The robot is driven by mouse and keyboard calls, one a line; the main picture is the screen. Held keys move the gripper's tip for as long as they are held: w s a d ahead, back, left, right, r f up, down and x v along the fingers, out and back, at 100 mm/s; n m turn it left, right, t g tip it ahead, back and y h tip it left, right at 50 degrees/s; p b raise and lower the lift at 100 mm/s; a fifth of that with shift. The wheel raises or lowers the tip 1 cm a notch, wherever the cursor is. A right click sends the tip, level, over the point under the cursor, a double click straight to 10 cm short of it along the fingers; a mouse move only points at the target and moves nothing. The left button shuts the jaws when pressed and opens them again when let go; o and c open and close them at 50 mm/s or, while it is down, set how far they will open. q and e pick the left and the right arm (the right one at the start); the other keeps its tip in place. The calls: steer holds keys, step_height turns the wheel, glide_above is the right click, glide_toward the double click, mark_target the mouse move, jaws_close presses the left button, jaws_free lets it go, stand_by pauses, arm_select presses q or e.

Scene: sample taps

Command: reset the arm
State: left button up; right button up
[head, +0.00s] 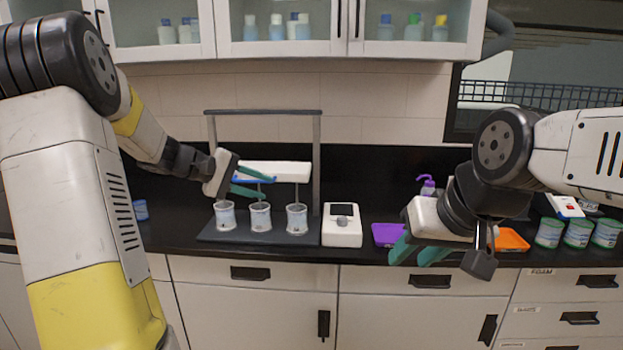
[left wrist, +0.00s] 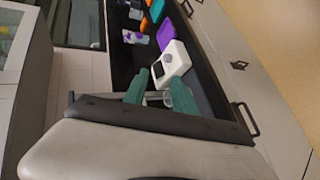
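My left gripper (head: 266,187) is at the tap stand, in front of the left part of its white bar (head: 290,171) and just above the cups. Its teal fingers are apart; in the left wrist view the fingers (left wrist: 158,90) also show a gap. Three pale cups stand upright on the dark base (head: 305,239): left (head: 226,215), middle (head: 260,216) and right (head: 297,219). The left gripper partly hides the bar's left end and its taps. My right gripper (head: 412,260) hangs over the counter's front edge, fingers apart, with nothing seen between them.
A white device with a dark screen (head: 342,227) stands right of the tap stand. A purple tray (head: 385,234), an orange tray (head: 512,240) and a purple-topped bottle (head: 428,187) are near my right arm. Several green-labelled tins (head: 578,233) stand at the far right. Glass-fronted cabinets hang above.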

arm_select(q)
steer(key=s+d+r+m+g+y, duration=0.1)
steer(key=s+d+m+y, duration=0.15)
steer(key=s, duration=0.65)
steer(key=s+d+r+m+g+y, duration=0.1)
steer(key=s+d+m+y, duration=0.15)
steer(key=s, duration=0.55)
steer(key=s+a+m+t+y, duration=0.1)
steer(key=s, duration=0.5)
steer(key=s+a+f+m+t+y, duration=0.1)
steer(key=s+y, duration=0.1)
steer(key=s, duration=0.4)
steer(key=shift+a+f+y, duration=0.25)
steer(key=shift+a+y, duration=0.05)
steer(key=shift+a, duration=0.05)
stand_by(0.4)
